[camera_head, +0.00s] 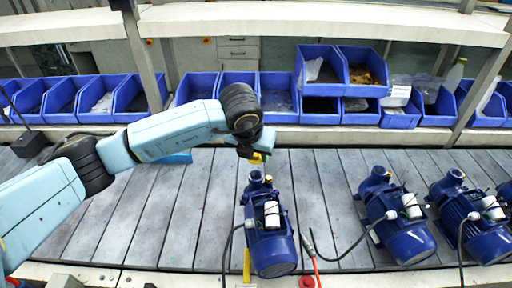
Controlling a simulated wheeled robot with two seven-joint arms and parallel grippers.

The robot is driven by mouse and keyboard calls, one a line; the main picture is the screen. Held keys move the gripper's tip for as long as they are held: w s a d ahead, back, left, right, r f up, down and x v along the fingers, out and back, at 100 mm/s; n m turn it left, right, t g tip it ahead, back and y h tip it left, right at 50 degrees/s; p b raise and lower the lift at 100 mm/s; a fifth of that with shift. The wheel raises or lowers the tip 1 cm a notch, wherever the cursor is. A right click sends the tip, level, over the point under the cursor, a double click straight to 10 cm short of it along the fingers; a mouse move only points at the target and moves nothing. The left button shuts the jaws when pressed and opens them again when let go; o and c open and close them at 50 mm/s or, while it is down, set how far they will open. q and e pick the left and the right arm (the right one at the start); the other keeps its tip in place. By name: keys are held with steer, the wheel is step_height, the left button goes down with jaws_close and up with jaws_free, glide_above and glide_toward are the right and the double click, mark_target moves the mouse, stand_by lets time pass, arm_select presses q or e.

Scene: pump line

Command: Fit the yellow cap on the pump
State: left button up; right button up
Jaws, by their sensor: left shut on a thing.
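My left gripper (254,156) is shut on the small yellow cap (256,159). It holds the cap above the conveyor, just beyond the top flange end of the nearest blue pump (271,238). The cap and the pump's upper port (255,177) look apart in the picture, with a small gap between them. The pump stands on the slatted conveyor with a white cylinder on its side. My left arm reaches in from the left. My right gripper is not in view.
Two more blue pumps (396,222) (476,221) stand to the right with black cables. Blue bins (320,107) line the shelf behind the conveyor (160,215). A red button (307,282) sits at the front edge. The conveyor left of the pump is clear.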

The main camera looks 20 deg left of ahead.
mark_target(253, 162)
arm_select(q)
step_height(253, 162, down, 4)
steer(key=shift+f+b, duration=0.15)
steer(key=shift+b, duration=0.9)
steer(key=shift+f+b, duration=0.65)
steer(key=shift+b, duration=0.05)
steer(key=shift+w+b, duration=0.1)
steer(key=shift+b, duration=0.3)
steer(key=shift+f+b, duration=0.4)
steer(key=shift+b, duration=0.1)
stand_by(0.5)
steer(key=o, duration=1)
steer(key=shift+r, duration=0.1)
